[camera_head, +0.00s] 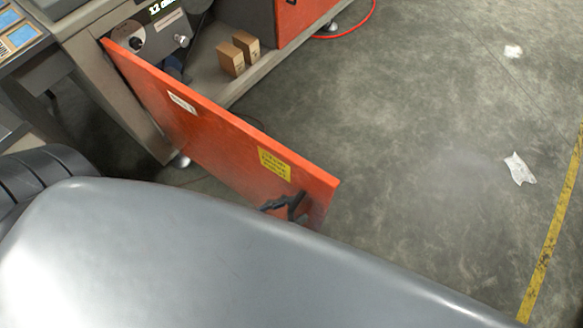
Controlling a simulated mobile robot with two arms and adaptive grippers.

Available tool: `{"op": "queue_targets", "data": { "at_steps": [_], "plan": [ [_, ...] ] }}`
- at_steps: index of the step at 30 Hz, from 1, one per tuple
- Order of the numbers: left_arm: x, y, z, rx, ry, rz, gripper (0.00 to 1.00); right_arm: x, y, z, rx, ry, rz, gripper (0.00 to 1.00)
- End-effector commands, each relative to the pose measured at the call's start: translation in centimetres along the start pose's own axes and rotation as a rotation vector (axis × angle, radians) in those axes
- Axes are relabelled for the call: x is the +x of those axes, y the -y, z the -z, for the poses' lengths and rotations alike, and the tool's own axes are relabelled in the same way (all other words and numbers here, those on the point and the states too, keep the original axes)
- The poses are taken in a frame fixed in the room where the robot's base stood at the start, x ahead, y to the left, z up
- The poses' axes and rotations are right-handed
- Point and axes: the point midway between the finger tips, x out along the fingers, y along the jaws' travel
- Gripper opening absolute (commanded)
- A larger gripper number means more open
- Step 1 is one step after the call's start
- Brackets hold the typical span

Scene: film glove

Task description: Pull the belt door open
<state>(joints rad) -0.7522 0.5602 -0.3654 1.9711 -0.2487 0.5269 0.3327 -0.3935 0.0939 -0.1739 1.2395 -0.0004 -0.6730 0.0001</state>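The orange belt door (205,125) stands swung out from the machine, reaching from its hinge side at the upper left to its free edge near the picture's middle. It bears a yellow label (274,164) and a small white label (181,102). A dark shape, apparently part of my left gripper (285,206), shows at the door's face near the free end. My large grey arm link hides most of it and the door's lower part. I cannot tell whether its fingers are closed or hold the handle. My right gripper is not in view.
The open machine bay (205,60) shows two small brown boxes (238,54) on its floor. A red cable (352,30) lies at the top. White scraps (520,168) and a yellow floor line (552,230) are at the right. The floor right of the door is mostly clear.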

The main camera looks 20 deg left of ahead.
Motion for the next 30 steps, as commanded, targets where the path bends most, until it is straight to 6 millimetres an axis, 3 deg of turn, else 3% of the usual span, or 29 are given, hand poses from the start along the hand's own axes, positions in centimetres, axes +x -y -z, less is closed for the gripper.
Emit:
{"op": "queue_targets", "data": {
  "at_steps": [11, 24, 30],
  "plan": [
    [-1.0, -0.2, -0.1, -0.004, 0.003, -0.003, 0.34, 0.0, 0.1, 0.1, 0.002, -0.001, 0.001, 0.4],
    [-9.6, -0.1, -0.1, -0.003, 0.005, -0.002, 0.34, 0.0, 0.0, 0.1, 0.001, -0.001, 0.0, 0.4],
    [-11.7, -0.1, -0.1, -0.002, 0.002, -0.001, 0.34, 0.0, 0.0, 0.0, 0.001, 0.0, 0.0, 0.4]
  ]
}}
